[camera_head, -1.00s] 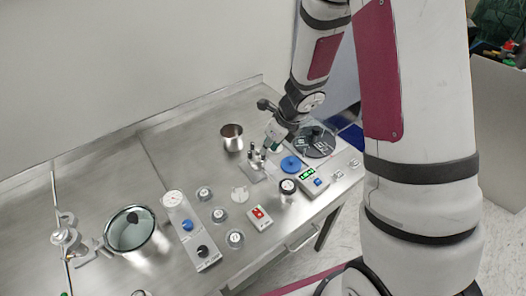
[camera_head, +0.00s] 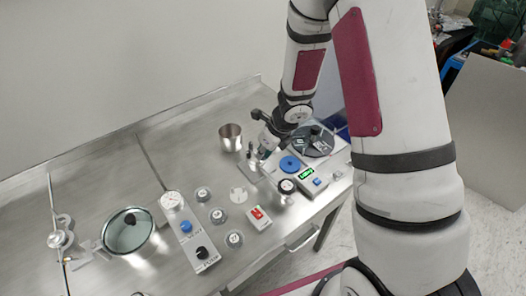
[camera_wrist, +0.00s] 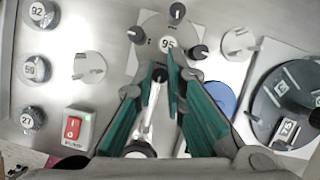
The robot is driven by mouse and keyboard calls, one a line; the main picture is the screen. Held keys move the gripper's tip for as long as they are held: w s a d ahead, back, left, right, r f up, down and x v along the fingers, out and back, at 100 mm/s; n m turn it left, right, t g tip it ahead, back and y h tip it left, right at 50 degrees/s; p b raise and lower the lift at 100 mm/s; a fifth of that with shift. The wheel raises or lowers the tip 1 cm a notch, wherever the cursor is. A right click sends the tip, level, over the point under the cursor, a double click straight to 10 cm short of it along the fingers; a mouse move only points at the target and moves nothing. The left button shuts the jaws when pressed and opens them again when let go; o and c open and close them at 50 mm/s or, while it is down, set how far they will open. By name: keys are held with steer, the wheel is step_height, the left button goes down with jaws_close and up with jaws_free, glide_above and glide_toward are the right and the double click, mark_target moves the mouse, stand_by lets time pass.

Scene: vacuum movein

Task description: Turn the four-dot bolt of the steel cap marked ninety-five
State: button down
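The steel cap marked 95 (camera_wrist: 150,22) is at the top centre of the wrist view. Several dark knob-like bolts stand around its label: a left one (camera_wrist: 136,34), a top one (camera_wrist: 177,11), a right one (camera_wrist: 199,52) and a near one (camera_wrist: 159,73). Their dots are too small to read. My gripper (camera_wrist: 161,60) has its green fingers pointing down at the cap, one on each side of the near bolt. I cannot tell whether they press on it. In the head view my gripper (camera_head: 262,154) is low over the cap and hides much of it.
Left are round caps marked 92 (camera_wrist: 40,12), 59 (camera_wrist: 36,68) and 27 (camera_wrist: 32,118), and a red pump switch (camera_wrist: 74,127). A steel cup (camera_head: 230,138) stands behind.

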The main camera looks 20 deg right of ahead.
steer(key=shift+m, duration=0.3)
steer(key=m+h+b, duration=0.1)
steer(key=m, duration=0.1)
steer(key=m+b, duration=0.1)
steer(key=m, duration=0.1)
steer(key=shift+w+a+t+h+b, duration=0.1)
steer(key=shift+a+t+h+b, duration=0.1)
steer(key=shift+t+h+b, duration=0.2)
steer(key=shift+m+h+b, duration=0.6)
steer(key=shift+m+b, duration=0.3)
steer(key=shift+m, duration=0.7)
steer(key=c, duration=1.9)
jaws_free()
steer(key=shift+r, duration=0.15)
steer(key=shift+v, duration=5.9)
